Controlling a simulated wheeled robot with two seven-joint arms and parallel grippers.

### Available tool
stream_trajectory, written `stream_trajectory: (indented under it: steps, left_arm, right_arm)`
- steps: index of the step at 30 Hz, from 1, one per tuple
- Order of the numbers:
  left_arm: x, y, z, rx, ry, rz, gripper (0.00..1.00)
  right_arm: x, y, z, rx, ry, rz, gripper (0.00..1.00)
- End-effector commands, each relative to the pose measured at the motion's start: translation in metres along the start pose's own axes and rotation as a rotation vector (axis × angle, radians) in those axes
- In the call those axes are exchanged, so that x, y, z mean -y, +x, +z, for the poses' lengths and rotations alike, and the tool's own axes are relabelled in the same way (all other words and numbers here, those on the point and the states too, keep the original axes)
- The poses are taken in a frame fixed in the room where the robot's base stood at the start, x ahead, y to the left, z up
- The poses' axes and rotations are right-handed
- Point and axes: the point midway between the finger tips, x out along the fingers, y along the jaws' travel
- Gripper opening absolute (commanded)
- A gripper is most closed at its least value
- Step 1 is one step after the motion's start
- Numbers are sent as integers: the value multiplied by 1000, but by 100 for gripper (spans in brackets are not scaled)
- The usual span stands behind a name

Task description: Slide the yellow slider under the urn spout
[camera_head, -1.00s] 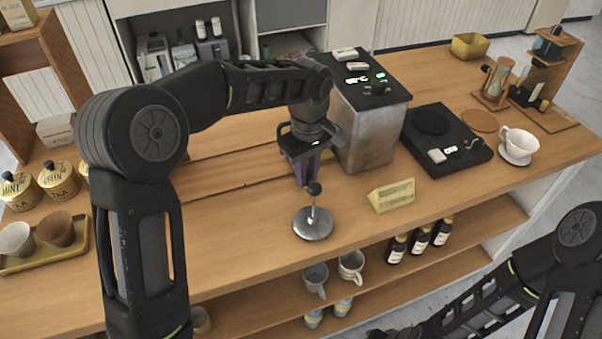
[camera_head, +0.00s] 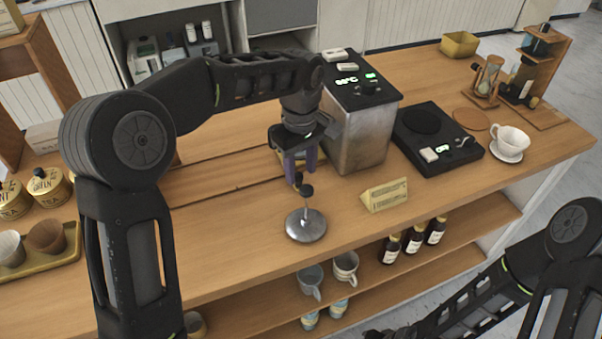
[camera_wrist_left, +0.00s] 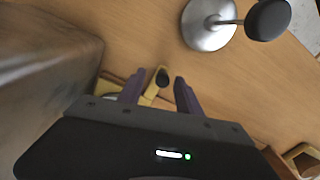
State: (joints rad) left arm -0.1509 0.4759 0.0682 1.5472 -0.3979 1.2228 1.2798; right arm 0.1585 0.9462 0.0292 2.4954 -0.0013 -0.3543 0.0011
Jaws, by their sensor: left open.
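The yellow slider (camera_wrist_left: 152,88) with its dark knob (camera_wrist_left: 162,77) shows between my left fingers in the left wrist view. In the head view only a yellow bit (camera_head: 284,161) shows behind the fingers, with a dark knob (camera_head: 298,178) below them. My left gripper (camera_head: 301,166) points down beside the urn (camera_head: 358,130), its purple fingers apart around the slider; contact cannot be told. It also shows in the left wrist view (camera_wrist_left: 158,82). The metal urn stands just right of the gripper. Its spout is not clearly visible. My right gripper is outside the view.
A metal tamper (camera_head: 306,226) with a black knob stands in front of the gripper. A yellow sign block (camera_head: 385,195) lies to its right. A black scale (camera_head: 437,140) and a white cup (camera_head: 510,141) are farther right. The counter left of the gripper is clear.

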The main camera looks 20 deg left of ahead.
Motion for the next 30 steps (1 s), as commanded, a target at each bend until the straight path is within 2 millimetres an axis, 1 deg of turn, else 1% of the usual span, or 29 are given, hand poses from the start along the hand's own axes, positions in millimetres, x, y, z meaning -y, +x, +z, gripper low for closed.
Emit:
stream_trajectory:
  steps: [3,6,10,14,30]
  left_arm:
    - [-2,-21,0,-2,0,5,41]
    - [-2,-38,0,-2,0,5,41]
    - [-1,-52,0,-1,2,3,41]
    - [-1,-56,1,0,1,2,41]
    - [-1,-56,1,0,1,2,41]
  right_arm:
    - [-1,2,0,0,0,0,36]
    - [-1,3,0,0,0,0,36]
    - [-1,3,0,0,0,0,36]
    - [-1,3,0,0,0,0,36]
    - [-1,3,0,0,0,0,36]
